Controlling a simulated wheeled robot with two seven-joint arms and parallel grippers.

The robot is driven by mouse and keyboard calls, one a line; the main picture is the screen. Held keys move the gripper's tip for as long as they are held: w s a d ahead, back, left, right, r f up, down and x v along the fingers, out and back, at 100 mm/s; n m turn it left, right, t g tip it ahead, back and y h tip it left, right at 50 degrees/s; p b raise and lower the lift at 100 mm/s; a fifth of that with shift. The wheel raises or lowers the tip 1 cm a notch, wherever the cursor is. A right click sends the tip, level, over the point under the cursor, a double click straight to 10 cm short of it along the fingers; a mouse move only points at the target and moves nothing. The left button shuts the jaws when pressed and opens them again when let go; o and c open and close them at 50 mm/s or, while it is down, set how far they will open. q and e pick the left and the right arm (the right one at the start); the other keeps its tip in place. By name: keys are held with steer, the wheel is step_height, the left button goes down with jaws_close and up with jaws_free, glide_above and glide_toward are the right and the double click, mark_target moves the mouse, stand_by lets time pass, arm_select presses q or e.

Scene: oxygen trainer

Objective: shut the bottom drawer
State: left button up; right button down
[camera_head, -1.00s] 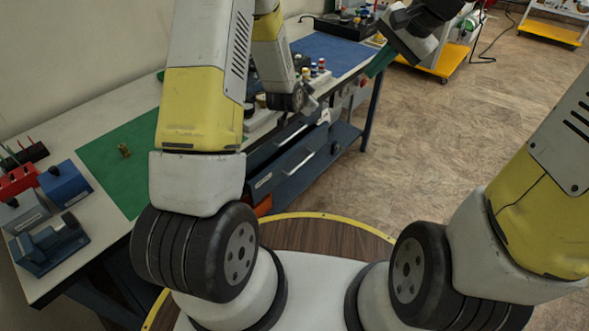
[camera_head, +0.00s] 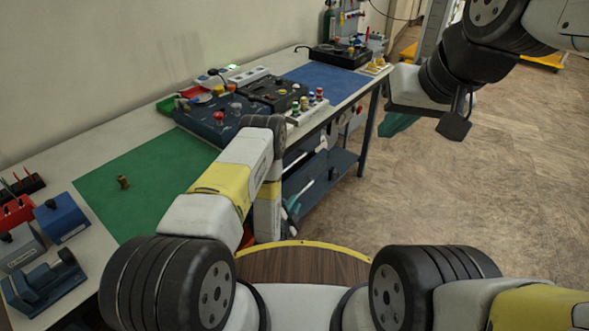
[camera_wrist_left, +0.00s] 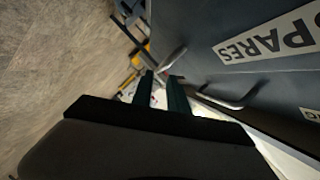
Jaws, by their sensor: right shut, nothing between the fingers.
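The drawer unit with pale handles is under the workbench in the head view, and my left arm partly covers it. The bottom drawer (camera_head: 316,188) shows beside my left gripper (camera_head: 292,207); how far out it stands is hard to tell. In the left wrist view, a dark blue front labelled SPARES (camera_wrist_left: 268,40) fills the upper right. A curved metal handle (camera_wrist_left: 232,101) lies to the right of the teal fingers of the left gripper (camera_wrist_left: 162,78). A gap shows between these fingers, with nothing held. My right gripper (camera_head: 397,123) is shut and empty, above the floor right of the bench.
The workbench top (camera_head: 75,172) carries a green mat (camera_head: 150,180), a blue mat (camera_head: 325,76), control boxes and a small brass part (camera_head: 123,182). A lower blue shelf (camera_head: 335,170) is beside the drawers. The floor to the right (camera_head: 450,200) is clear.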

mark_target(300, 193)
arm_select(q)
steer(key=x, duration=0.7)
steer(key=shift+w+f, duration=0.1)
steer(key=shift+w, duration=0.2)
jaws_close()
stand_by(1.1)
